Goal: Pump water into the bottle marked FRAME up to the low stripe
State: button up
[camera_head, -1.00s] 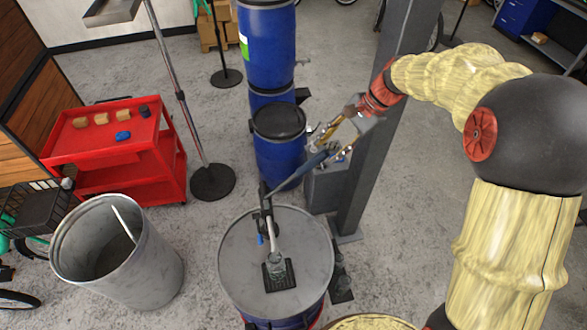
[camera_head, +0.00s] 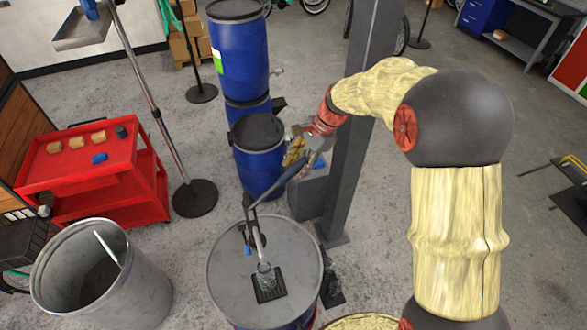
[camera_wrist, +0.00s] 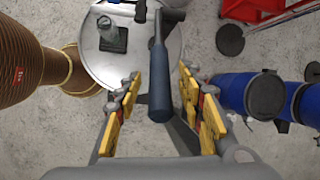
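A hand pump (camera_head: 248,230) stands on the grey lid of a blue drum (camera_head: 225,275). Its long lever (camera_head: 268,190) slants up to the right. My gripper (camera_head: 296,150) is at the lever's outer end. In the wrist view the dark blue grip of the lever (camera_wrist: 160,85) lies between my gripper's fingers (camera_wrist: 160,100), which are spread with gaps on both sides. A clear bottle (camera_head: 265,272) stands on a black grate on the drum lid, under the spout; it also shows in the wrist view (camera_wrist: 107,30). Its marking, stripe and water level are too small to read.
A grey bin (camera_head: 140,285) stands left of the drum, and a red cart (camera_head: 150,190) with small blocks is behind it. Blue barrels (camera_head: 260,165) stand behind the drum. A grey post (camera_head: 345,190) rises close beside my arm. Open floor lies to the right.

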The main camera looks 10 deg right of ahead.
jog(key=shift+x, duration=1)
jog(key=shift+c, duration=1.3)
jog(key=c, duration=0.7)
grip_shut()
